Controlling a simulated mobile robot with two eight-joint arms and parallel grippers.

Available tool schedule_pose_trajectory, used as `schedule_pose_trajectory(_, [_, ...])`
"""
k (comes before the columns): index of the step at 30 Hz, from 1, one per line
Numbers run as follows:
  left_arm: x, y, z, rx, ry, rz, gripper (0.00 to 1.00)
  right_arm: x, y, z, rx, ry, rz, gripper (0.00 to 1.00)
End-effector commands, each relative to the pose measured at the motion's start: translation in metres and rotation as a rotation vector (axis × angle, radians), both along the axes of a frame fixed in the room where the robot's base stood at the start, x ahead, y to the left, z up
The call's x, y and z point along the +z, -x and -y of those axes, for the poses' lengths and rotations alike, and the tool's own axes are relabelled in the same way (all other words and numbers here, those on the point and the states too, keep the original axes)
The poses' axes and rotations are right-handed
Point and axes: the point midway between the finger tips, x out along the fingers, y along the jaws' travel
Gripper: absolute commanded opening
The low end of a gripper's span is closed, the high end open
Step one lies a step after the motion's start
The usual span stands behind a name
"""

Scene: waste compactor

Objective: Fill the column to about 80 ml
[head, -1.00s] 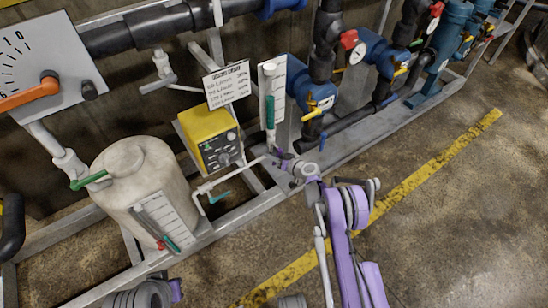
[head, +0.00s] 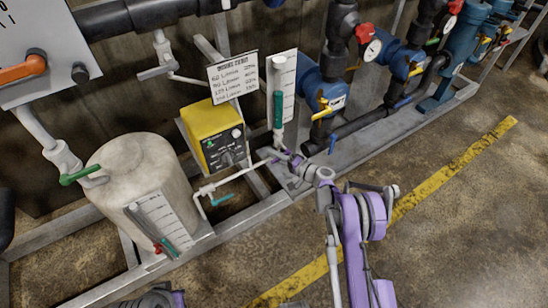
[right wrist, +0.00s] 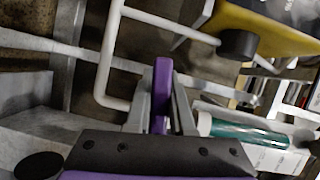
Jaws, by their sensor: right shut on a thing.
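The column (head: 277,72) is a clear upright tube on a white scale board behind my right gripper in the head view. Its lower part is green, and its scale marks are too small to read. In the right wrist view the column's green part (right wrist: 245,133) lies at the lower right. My right gripper (head: 288,156) is just below the column's foot. It is shut on a purple valve lever (right wrist: 162,88), which stands between its fingers in the right wrist view. My left gripper does not show; only part of my left arm is at the bottom edge.
A yellow box with a knob (head: 211,138) and a white notice (head: 233,78) stand left of the column. A white tank (head: 125,175) with its own gauge is farther left. Thin white pipe (head: 235,181) runs near my gripper. Open floor lies right of the grey frame.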

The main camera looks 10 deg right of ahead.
Motion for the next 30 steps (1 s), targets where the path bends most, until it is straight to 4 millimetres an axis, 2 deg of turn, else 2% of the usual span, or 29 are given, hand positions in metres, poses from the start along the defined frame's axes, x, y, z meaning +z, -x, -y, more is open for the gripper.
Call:
schedule_pose_trajectory(11, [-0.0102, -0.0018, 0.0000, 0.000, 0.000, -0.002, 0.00, 0.0077, 0.0004, -0.0004, 0.000, -0.155, -0.057, 0.00])
schedule_pose_trajectory(28, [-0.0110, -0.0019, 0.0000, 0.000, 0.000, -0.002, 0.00, 0.0099, 0.0002, -0.0003, -0.001, -0.181, -0.065, 0.00])
schedule_pose_trajectory(29, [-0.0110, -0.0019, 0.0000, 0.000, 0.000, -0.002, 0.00, 0.0099, 0.0002, -0.0003, -0.001, -0.181, -0.065, 0.26])
schedule_pose_trajectory(30, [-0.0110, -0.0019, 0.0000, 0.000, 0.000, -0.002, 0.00, 0.0099, 0.0002, -0.0003, -0.001, -0.181, -0.065, 0.34])
